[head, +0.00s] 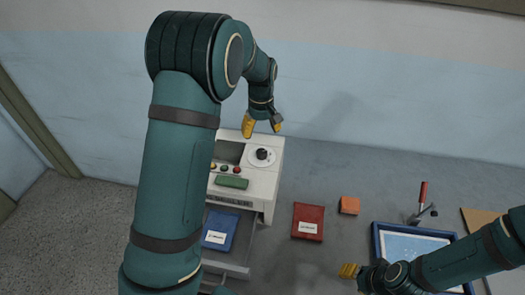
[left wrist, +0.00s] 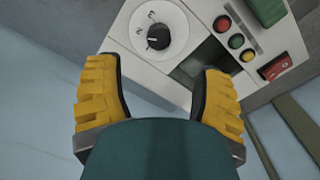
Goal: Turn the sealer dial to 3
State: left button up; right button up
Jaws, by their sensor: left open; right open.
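The sealer (head: 266,185) is a pale box machine against the back wall. Its dial (head: 262,154) is a black knob on a white round plate near the back right of its top. In the left wrist view the dial (left wrist: 158,37) shows numerals, 1 and 2 among them, and a white mark on the knob's left side; I cannot read the setting surely. My left gripper (head: 262,125) is open and empty, behind and above the dial, apart from it; its yellow fingers (left wrist: 160,66) frame the space below the dial. My right gripper (head: 349,271) is open at the lower right, away from the sealer.
Red, yellow and green buttons (head: 225,168) and a green block (head: 232,182) are on the sealer.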

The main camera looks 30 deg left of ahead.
aim_at(261, 151)
pick_arm(q)
notch_tip(261, 151, down, 10)
dwell(0.4)
grip_shut()
